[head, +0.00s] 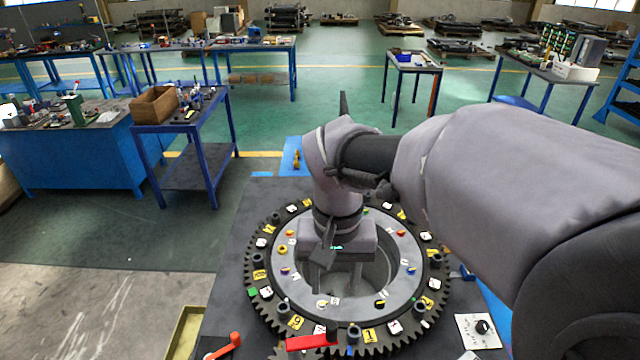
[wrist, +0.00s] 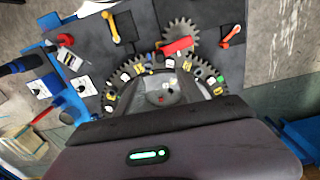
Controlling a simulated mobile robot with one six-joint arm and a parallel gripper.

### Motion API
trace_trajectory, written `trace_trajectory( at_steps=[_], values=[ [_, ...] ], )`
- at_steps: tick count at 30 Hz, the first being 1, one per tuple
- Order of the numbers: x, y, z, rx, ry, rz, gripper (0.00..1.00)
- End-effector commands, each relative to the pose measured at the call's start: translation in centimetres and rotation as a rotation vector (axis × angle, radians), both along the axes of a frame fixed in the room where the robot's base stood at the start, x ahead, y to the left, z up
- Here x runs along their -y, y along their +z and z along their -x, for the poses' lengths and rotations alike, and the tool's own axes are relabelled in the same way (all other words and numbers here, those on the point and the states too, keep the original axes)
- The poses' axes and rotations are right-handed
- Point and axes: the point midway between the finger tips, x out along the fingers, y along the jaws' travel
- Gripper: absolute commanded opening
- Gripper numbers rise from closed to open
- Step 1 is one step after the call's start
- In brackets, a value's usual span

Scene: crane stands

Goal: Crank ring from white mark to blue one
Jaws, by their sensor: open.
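The toothed black ring (head: 437,318) lies flat on a dark stand, with white, yellow and green tiles and upright pegs around it. A grey inner ring carries small coloured dots. A red pointer (head: 312,342) is at the ring's near edge and also shows in the wrist view (wrist: 177,46), beside a small grey gear (wrist: 182,31). A crank with an orange handle (wrist: 232,36) is near that gear; it also shows in the head view (head: 225,346). My gripper (head: 336,280) is open, pointing down over the ring's middle, apart from the cranks. Which white and blue marks are meant is unclear.
A yellow-handled lever (wrist: 115,28) and a red knob (wrist: 65,40) are on the stand. A card with a black dial (head: 480,329) lies right of the ring. A yellow tray (head: 185,334) is at lower left. Blue workbenches stand behind, with open green floor between.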

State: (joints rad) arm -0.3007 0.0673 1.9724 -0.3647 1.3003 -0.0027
Motion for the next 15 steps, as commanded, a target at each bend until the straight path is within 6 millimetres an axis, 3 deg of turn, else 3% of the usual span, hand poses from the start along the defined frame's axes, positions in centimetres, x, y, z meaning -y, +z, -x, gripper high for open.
trace_trajectory(
  at_steps=[1, 6, 15],
  values=[
    [0.0, -2.0, 0.1, -0.003, -0.001, 0.001, 0.45],
    [0.0, -7.0, 0.1, -0.003, -0.001, 0.001, 0.45],
    [0.0, -13.6, 0.0, -0.002, -0.002, 0.000, 0.45]
  ],
)
